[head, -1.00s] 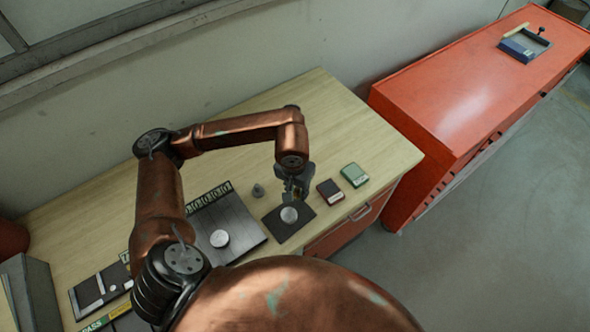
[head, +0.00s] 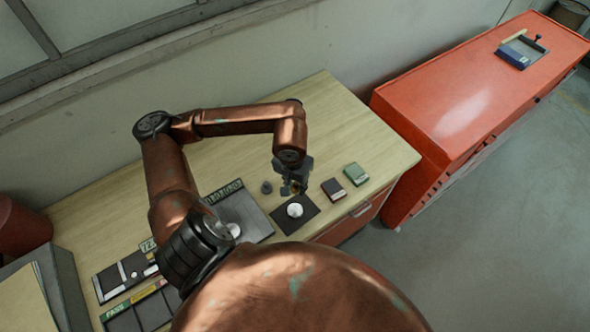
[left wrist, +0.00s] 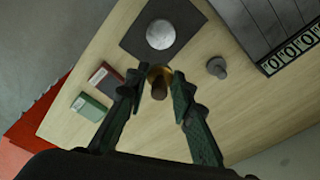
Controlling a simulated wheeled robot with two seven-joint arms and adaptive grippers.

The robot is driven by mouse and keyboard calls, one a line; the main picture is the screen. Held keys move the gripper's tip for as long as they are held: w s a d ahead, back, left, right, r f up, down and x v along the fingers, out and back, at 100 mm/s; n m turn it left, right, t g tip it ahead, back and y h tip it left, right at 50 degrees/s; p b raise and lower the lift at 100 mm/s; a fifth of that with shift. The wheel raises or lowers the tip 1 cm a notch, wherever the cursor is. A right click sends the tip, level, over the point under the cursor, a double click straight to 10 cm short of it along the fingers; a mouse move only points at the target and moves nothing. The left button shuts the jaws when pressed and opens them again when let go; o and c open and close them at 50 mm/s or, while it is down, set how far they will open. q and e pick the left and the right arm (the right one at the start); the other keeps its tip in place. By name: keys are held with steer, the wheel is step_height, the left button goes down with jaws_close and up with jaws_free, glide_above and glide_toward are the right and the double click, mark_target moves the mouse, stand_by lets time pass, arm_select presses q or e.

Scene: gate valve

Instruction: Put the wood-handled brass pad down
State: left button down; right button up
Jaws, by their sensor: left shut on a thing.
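My left gripper (head: 294,190) is over the wooden bench, just behind the dark square mat (head: 311,213). In the left wrist view its two fingers (left wrist: 158,82) are closed around the wood-handled brass pad (left wrist: 158,88), with the brown handle end toward the camera and brass showing beyond. I cannot tell whether the pad touches the bench. A round silver disc (head: 295,210) lies on the mat; it also shows in the left wrist view (left wrist: 161,34), apart from the pad. My right gripper is not in view.
A small grey knobbed piece (head: 267,187) stands left of the gripper. A dark red box (head: 333,190) and a green box (head: 356,174) lie to the right. A grey tray (head: 250,215) is at left. The bench behind is clear. A red cabinet (head: 450,110) stands beyond.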

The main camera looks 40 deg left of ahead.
arm_select(q)
steer(key=shift+s+a+r, duration=0.1)
steer(key=shift+a, duration=0.15)
steer(key=w+a+f+p, duration=0.1)
steer(key=w+a+f, duration=0.1)
steer(key=w+f, duration=0.1)
steer(key=w+a+f+p, duration=0.2)
steer(key=w+a+f, duration=0.1)
steer(key=w+a+f+p, duration=0.1)
steer(key=w+a+f, duration=0.2)
steer(key=w, duration=0.1)
steer(key=shift+w+f, duration=0.15)
step_height(320, 180, down, 3)
steer(key=shift+w+a+r+p, duration=0.15)
steer(key=shift+r+p, duration=0.05)
steer(key=shift+p, duration=0.8)
steer(key=shift+f, duration=0.55)
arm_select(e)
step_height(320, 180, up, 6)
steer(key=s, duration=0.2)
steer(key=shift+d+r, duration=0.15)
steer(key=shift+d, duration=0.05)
